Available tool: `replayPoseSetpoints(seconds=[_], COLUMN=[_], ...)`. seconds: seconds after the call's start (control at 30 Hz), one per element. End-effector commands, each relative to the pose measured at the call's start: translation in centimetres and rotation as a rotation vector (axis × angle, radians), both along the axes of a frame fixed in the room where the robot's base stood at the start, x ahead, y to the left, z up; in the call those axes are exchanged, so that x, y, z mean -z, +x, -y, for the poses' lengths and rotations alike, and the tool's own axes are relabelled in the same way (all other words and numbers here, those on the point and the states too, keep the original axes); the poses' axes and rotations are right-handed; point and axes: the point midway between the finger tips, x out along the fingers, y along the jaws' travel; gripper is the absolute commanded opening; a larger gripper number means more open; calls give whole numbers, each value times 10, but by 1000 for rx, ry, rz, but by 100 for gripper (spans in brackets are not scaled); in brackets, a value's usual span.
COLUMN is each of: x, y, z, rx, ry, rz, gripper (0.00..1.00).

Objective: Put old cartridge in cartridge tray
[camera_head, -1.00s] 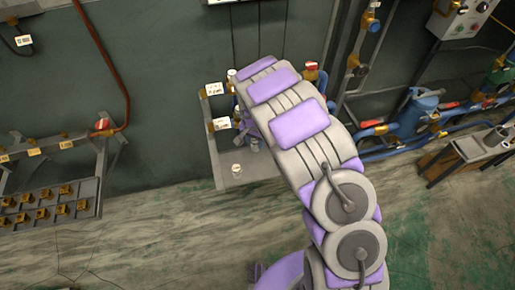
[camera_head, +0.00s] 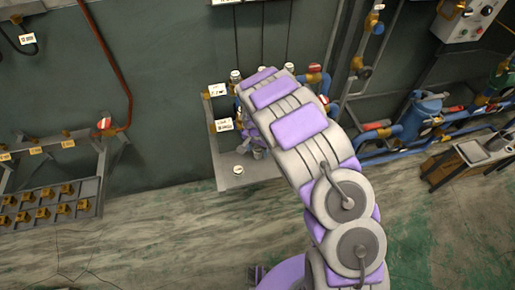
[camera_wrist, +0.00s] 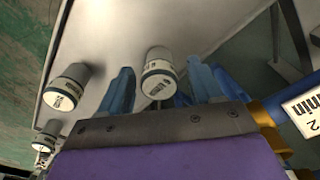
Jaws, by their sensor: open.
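In the wrist view my gripper (camera_wrist: 163,88) is open, its blue fingers spread. A white-topped grey cartridge (camera_wrist: 160,68) with a dark label band shows between the fingers; I cannot tell whether they touch it. Another such cartridge (camera_wrist: 66,87) stands to the left on the pale metal tray (camera_wrist: 118,35), and a further one (camera_wrist: 45,138) is at lower left. In the head view the tray (camera_head: 228,184) juts from the wall, with one cartridge (camera_head: 237,170) near its front left. My arm hides much of the tray. Which cartridge is the old one is unclear.
Tagged fittings (camera_head: 220,125) line the tray's left side. Blue pipes (camera_head: 375,150) and a blue tank (camera_head: 423,112) stand to the right. A wall rack with brass pieces (camera_head: 43,213) is at left. The floor (camera_head: 150,235) in front is clear.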

Motion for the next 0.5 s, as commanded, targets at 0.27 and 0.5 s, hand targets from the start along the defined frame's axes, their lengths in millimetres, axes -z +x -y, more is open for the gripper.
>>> replayPoseSetpoints(seconds=[0.27,0.5], x=[-2,-27], y=[0,-1], z=[0,-1], rx=[0,0], ry=[0,1], rz=[0,1], gripper=[65,65])
